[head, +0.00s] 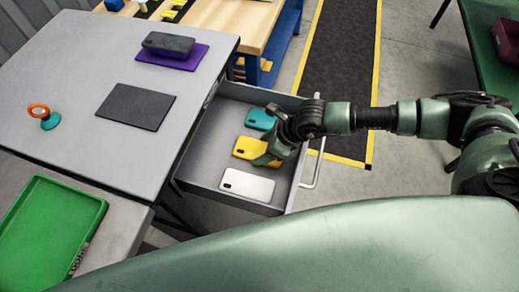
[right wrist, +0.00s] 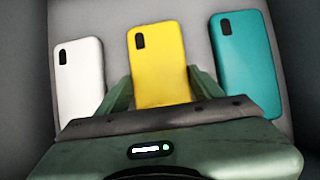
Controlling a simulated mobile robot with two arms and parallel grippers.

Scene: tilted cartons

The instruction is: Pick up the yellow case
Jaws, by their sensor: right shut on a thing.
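The yellow case (head: 247,148) lies in the open grey drawer, between a teal case (head: 261,119) and a white case (head: 247,186). My right gripper (head: 268,160) reaches down into the drawer and is shut on the yellow case. In the right wrist view the yellow case (right wrist: 160,62) stands between the two green fingers (right wrist: 158,92), with the white case (right wrist: 79,78) to its left and the teal case (right wrist: 246,62) to its right. Its lower end is hidden by my gripper body. My left gripper is not in view.
The drawer walls (head: 186,183) stand around the cases, and a handle (head: 314,165) is on its front. The grey table (head: 70,90) holds a dark mat (head: 136,106), a dark case (head: 168,44) on a purple pad (head: 172,58), and an orange-and-teal object (head: 46,117). A green tray (head: 40,235) is at lower left.

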